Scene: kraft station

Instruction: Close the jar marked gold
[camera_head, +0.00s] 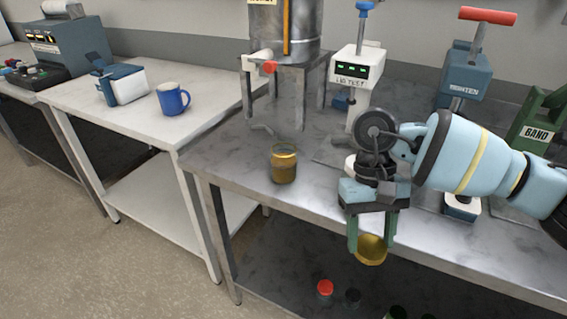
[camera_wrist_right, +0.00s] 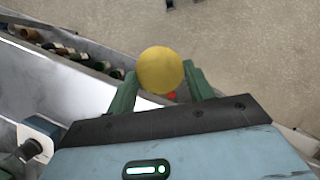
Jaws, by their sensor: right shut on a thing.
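A glass jar (camera_head: 284,165) with a golden-brown filling stands upright on the grey metal table (camera_head: 240,150), near its front left part. I cannot read a mark on it. My right gripper (camera_head: 371,243) is shut on a round gold lid (camera_head: 371,250), held between its two green fingers. The lid is in front of the table's front edge, to the right of the jar and apart from it. In the right wrist view the lid (camera_wrist_right: 161,70) sits between the fingertips (camera_wrist_right: 160,85). My left gripper is not in view.
Behind stand a metal tank with a tap (camera_head: 267,67), a white device with a display (camera_head: 357,75), a blue press (camera_head: 464,80) and a green machine (camera_head: 540,120). A blue mug (camera_head: 173,99) stands on the white table. Small capped items, one red (camera_head: 325,288), are on the lower shelf.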

